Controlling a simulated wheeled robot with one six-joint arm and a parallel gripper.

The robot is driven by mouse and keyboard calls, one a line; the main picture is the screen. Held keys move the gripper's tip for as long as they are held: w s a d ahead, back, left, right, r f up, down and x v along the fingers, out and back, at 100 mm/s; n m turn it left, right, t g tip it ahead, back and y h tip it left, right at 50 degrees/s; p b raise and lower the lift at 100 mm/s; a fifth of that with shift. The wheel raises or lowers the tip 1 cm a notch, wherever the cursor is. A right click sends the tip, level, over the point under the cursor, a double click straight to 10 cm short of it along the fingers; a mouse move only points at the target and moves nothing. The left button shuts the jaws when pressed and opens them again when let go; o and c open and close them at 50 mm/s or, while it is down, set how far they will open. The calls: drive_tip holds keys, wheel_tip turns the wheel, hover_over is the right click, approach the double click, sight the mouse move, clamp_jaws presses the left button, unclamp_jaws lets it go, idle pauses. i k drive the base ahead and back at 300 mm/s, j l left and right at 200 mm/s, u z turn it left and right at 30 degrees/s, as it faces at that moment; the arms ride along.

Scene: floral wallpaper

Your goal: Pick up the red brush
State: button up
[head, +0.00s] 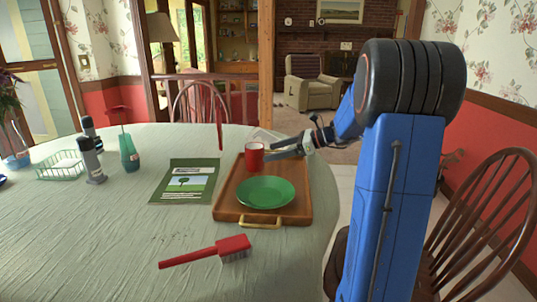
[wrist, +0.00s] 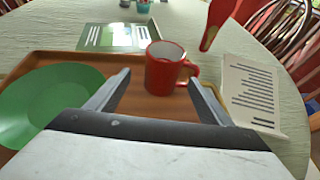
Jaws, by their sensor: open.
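The red brush (head: 205,251) lies on the table near its front edge in the head view, bristles at its right end and handle pointing left. It is not in the wrist view. My gripper (head: 272,152) is over the far part of the wooden tray, well behind and right of the brush. In the wrist view my gripper (wrist: 160,80) has its two fingers spread with nothing held. A red mug (wrist: 166,68) stands just ahead of the fingers; I cannot tell whether they touch it.
The tray (head: 223,205) holds a green plate (head: 265,192) and the mug (head: 254,156). A green booklet (head: 184,181) lies left of it. Dark bottles, a green basket (head: 60,165) and a teal holder (head: 129,152) stand further left.

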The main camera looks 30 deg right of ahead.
sight(236, 246)
drive_tip(key=k, duration=1)
